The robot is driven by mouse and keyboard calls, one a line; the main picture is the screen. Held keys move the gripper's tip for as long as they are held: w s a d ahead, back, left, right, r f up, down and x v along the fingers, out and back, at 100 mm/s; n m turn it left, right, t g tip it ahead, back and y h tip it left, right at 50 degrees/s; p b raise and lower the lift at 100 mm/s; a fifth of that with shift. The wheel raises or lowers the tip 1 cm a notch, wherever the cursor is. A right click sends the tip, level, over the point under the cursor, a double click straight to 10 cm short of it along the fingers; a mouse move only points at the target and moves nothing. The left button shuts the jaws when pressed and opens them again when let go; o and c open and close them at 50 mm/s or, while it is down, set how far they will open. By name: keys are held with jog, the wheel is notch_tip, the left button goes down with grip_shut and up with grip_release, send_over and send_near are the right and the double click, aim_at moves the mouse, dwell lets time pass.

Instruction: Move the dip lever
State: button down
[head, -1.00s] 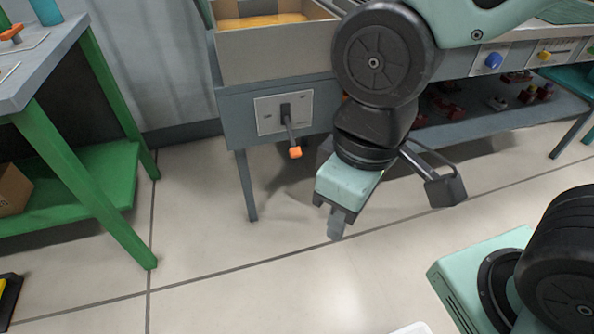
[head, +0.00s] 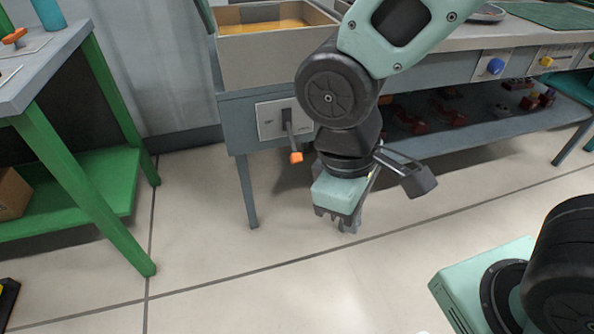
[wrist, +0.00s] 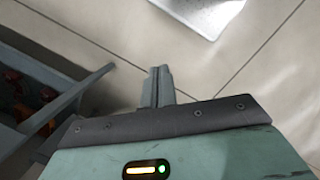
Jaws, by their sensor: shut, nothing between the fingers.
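The dip lever (head: 288,126) is a dark handle with an orange tip (head: 296,157). It comes out of a pale plate (head: 266,122) on the grey front panel of the bench and hangs down and outward. My gripper (head: 348,229) points down over the floor, to the right of and lower than the orange tip, apart from it. Its fingers are shut and empty, and they also show together in the wrist view (wrist: 159,86). The lever is not recognisable in the wrist view.
A cardboard box (head: 270,55) sits on the bench above the lever. A lower shelf (head: 470,125) with several red parts lies to the right. A green-legged table (head: 75,185) stands at the left. The floor (head: 200,225) between table and bench is clear.

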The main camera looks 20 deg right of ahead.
jog(key=w+d+f+n+t+h+b, duration=0.35)
jog(key=w+d+f+h, duration=0.35)
jog(key=w+f, duration=0.35)
jog(key=w+d+f+n+t+h+b, duration=0.3)
jog(key=w+d+f+n+h+b, duration=0.15)
jog(key=w+d+f+h, duration=0.4)
jog(key=w+a+f+n+t+y+b, duration=0.4)
jog(key=w+a+f+n+t+y, duration=0.85)
jog(key=f+n+t+y, duration=0.5)
jog(key=w+r+n+g+b, duration=0.25)
jog(key=w+r, duration=0.25)
jog(key=w, duration=0.5)
jog(key=shift+m+t, duration=0.3)
jog(key=shift+t, duration=0.05)
jog(key=shift+s+d+r+b, duration=0.2)
jog(key=shift+s+r+b, duration=0.25)
jog(key=shift+s+r, duration=0.35)
jog(key=shift+s+d+r+b, duration=0.15)
jog(key=shift+s+r+b, duration=0.25)
jog(key=shift+s+r, duration=0.35)
jog(key=shift+w+a+r+p, duration=0.1)
jog(key=shift+w+r+p, duration=0.05)
jog(key=shift+r+p, duration=0.15)
